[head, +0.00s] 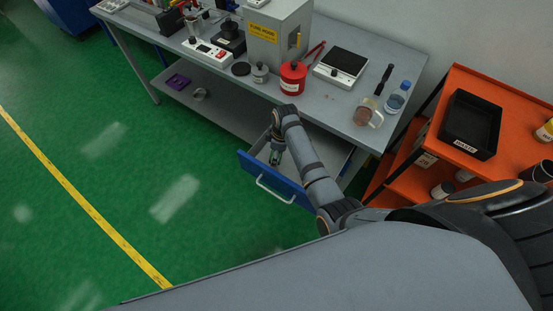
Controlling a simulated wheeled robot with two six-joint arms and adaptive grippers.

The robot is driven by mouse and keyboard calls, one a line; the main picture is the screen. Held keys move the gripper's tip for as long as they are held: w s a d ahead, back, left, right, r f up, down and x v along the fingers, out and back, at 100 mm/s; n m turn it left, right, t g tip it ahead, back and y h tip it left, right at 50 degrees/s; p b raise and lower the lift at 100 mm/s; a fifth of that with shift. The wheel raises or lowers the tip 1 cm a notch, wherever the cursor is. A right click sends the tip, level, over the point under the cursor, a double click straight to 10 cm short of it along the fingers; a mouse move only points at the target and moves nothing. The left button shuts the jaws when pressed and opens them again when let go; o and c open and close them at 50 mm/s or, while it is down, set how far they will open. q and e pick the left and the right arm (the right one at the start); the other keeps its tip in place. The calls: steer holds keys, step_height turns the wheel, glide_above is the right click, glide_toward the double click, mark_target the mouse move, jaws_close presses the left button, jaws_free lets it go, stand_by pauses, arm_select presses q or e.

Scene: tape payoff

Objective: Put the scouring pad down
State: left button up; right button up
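I cannot make out a scouring pad for certain. One arm of mine comes in from the lower right and bends down over an open drawer (318,141) with a blue front and a pale handle. I take this as my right arm. Its gripper (275,158) points down at the left part of the drawer, small and partly hidden by its own wrist. Whether the fingers are open, or hold a small thing, cannot be told. My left gripper is not in view.
The grey bench (225,77) carries a red can (293,78), a scale (341,66), a beaker (368,113) and a bottle (398,97). An orange cart (480,82) with a black tray (469,124) stands at right. The green floor at left is clear.

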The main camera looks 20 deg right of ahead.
step_height(320, 180, down, 4)
steer(key=shift+r, duration=0.15)
steer(key=shift+f, duration=0.2)
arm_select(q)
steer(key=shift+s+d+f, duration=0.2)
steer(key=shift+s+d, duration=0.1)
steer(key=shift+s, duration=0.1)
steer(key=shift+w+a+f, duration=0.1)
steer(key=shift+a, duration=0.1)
arm_select(e)
steer(key=shift+f, duration=0.15)
steer(key=o, duration=1.2)
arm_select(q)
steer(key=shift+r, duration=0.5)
arm_select(e)
steer(key=r, duration=0.4)
steer(key=d+r, duration=0.1)
steer(key=r, duration=0.7)
steer(key=shift+s+d+r, duration=0.15)
steer(key=shift+s, duration=0.2)
